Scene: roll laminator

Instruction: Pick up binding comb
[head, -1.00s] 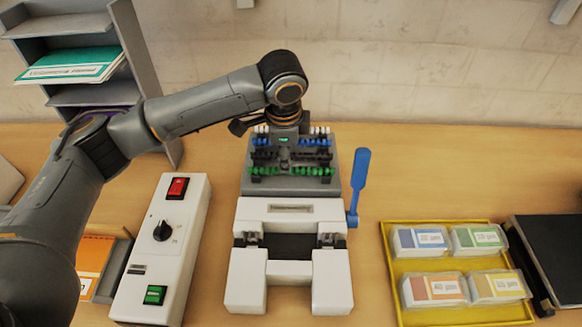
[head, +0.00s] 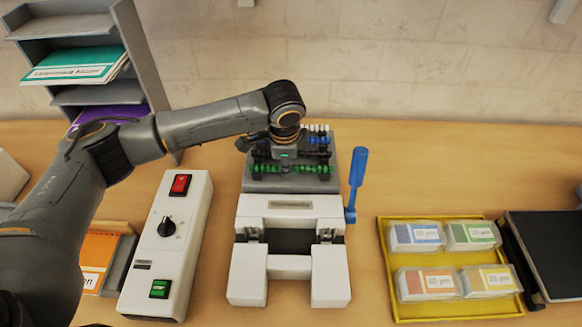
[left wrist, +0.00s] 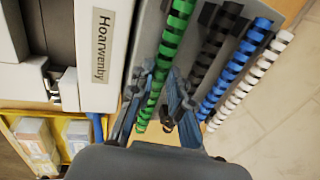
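Several binding combs lie in rows on a grey rack (head: 335,185) behind the white binding machine (head: 290,228). The green comb (head: 318,169) is the front row. Behind it come a black comb (left wrist: 212,50), a blue comb (head: 318,140) and a white comb (head: 318,128). My left gripper (left wrist: 158,98) is over the rack. In the left wrist view its two fingers are apart, with the green comb (left wrist: 170,50) running between them. I cannot tell whether they touch it. The head view hides part of the combs behind the gripper. My right gripper is out of view.
A blue lever (head: 357,180) stands up at the machine's right. A switch box (head: 200,235) is on the left. A yellow tray (head: 388,270) with several labelled packs is at the right, beside a black item (head: 550,245). A shelf (head: 150,60) with folders stands at the back left.

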